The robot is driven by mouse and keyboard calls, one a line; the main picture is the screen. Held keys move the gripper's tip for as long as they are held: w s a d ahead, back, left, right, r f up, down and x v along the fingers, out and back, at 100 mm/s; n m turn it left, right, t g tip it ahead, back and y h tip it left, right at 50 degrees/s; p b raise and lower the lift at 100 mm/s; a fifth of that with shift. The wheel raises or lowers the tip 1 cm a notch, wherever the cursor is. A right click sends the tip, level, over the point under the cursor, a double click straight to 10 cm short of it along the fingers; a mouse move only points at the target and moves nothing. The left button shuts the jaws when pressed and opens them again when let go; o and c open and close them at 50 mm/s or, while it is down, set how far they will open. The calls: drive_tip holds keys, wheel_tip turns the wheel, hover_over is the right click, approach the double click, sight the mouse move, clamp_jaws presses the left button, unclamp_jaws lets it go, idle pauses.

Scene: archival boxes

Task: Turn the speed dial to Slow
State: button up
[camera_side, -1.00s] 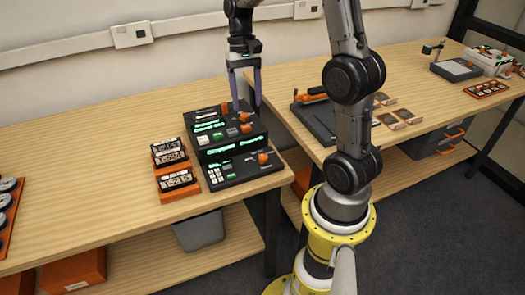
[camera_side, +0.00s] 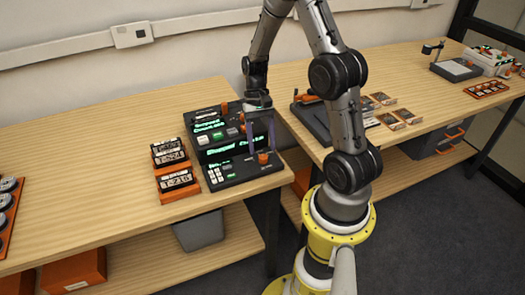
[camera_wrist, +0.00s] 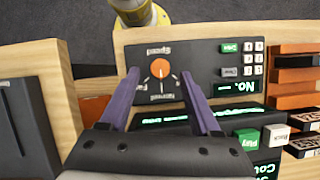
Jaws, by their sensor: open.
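The speed dial is an orange round knob (camera_wrist: 160,69) on the black lower control panel (camera_wrist: 190,62), with a "Speed" label beside it, upside down in the wrist view. A pale pointer line runs from the knob toward the lettering on the gripper side, which seems to read "Normal". The knob also shows at the right end of the panel in the side view (camera_side: 264,158). My gripper (camera_wrist: 160,77) is open, its two purple fingers on either side of the knob with gaps to both. Whether the fingertips are down at knob height is unclear.
The upper control box (camera_side: 214,124) with a lit display and buttons stands behind the panel. Orange-trayed labelled cassettes (camera_side: 177,181) lie left of it. The bench's front edge is close to the panel. Another bench (camera_side: 420,90) with a dark tray and small parts stands right.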

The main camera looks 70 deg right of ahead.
sight(263, 159)
drive_tip(key=shift+x, duration=1.3)
drive_tip(key=shift+c, duration=0.3)
clamp_jaws()
